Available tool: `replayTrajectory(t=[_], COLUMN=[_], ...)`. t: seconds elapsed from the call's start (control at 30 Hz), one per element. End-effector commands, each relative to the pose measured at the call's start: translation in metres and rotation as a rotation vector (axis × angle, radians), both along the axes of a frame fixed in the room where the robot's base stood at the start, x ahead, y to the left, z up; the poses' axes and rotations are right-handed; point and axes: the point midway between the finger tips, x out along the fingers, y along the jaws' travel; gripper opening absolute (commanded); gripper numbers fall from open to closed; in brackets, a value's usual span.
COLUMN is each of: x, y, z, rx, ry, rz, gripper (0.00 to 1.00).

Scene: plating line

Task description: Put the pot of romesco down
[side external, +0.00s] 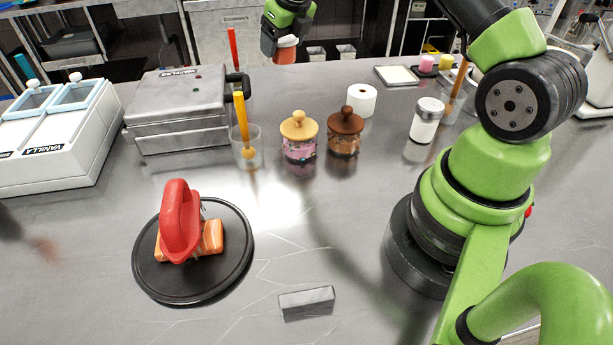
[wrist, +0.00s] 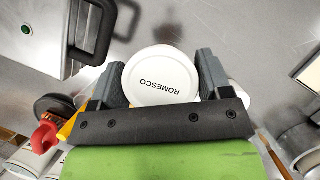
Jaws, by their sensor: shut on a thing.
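The pot of romesco shows in the wrist view as a round white lid (wrist: 162,76) with the word ROMESCO, upside down in the picture. My gripper (wrist: 160,88) is shut on it, one dark finger on each side. In the side external view the pot (side external: 286,52), orange-red under a pale lid, hangs below my gripper (side external: 284,40) at the top, near the far counter edge. It appears held up off the counter; its exact height is hard to tell. The fingers hide part of its sides.
A grey waffle maker (side external: 178,105) stands left of the pot. A glass with an orange-handled tool (side external: 240,110), two lidded jars (side external: 299,138) (side external: 345,132) and a white roll (side external: 362,99) stand nearer. The centre front counter is mostly clear.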

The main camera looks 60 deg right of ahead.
Motion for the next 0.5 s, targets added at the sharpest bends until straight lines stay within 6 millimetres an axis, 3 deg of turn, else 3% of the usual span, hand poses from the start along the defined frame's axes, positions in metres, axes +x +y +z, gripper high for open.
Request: replayTrajectory(t=[0.1, 0.37, 0.5], x=[0.0, -0.013, -0.024], y=[0.001, 0.032, 0.054], z=[0.028, 0.02, 0.018], rx=[-0.001, 0.002, 0.005], ry=[-0.004, 0.001, 0.0], rz=[0.012, 0.308, 0.537], gripper=[0.46, 0.46, 0.46])
